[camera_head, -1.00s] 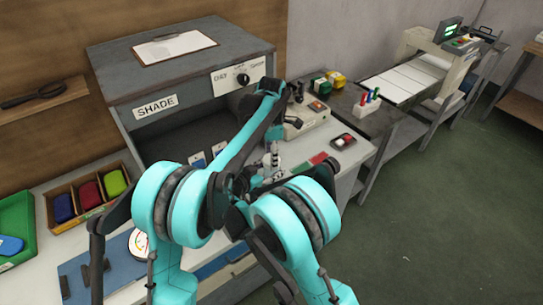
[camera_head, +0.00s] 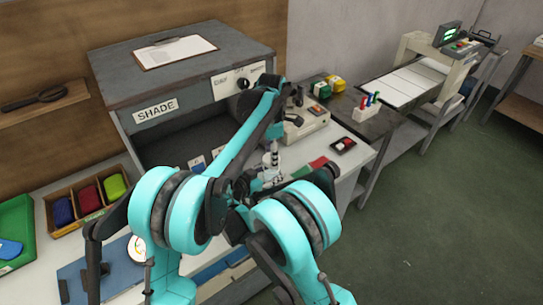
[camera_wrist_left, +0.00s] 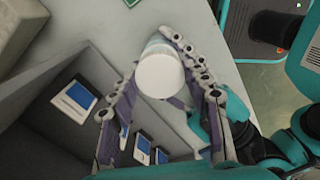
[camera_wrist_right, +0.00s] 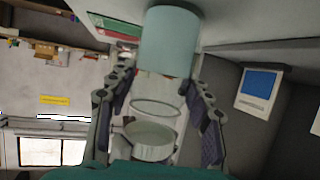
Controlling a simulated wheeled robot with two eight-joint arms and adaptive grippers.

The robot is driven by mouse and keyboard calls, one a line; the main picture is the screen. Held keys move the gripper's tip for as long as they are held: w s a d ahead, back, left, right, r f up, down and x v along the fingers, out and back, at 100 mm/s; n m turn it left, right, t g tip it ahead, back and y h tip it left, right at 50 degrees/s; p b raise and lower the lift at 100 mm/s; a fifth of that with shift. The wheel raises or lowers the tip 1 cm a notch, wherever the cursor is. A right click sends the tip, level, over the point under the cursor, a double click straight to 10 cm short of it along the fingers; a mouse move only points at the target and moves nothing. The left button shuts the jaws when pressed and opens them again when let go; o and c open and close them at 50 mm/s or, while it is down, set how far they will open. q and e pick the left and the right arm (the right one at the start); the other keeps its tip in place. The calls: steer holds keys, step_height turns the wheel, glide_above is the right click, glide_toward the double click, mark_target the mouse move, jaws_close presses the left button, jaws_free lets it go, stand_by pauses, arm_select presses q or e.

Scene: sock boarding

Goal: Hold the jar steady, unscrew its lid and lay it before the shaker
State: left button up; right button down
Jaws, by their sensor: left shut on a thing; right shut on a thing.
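My left gripper (camera_head: 272,150) reaches down from above at the bench's right part. In the left wrist view its fingers (camera_wrist_left: 145,75) close around a white round lid (camera_wrist_left: 160,76), seen mostly from its flat top. My right gripper (camera_wrist_right: 157,85) comes in low beside it. In the right wrist view, clear glass with round rims, apparently the jar (camera_wrist_right: 152,138), lies between its fingers. A pale blue-green cylinder (camera_wrist_right: 170,40) shows past the fingertips; I cannot tell whether it is part of the jar. The arms hide most of the grip in the head view.
A beige machine (camera_head: 305,122) stands just behind the grippers. A box with a red button (camera_head: 343,144) and a red-and-green strip (camera_head: 318,163) lie to the right. The grey SHADE cabinet (camera_head: 120,75) rises to the left. A three-part wooden tray (camera_head: 90,205) stands farther left.

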arm_select(q)
steer(key=shift+r, duration=2.05)
arm_select(e)
steer(key=c, duration=0.6)
jaws_free()
steer(key=shift+a, duration=0.1)
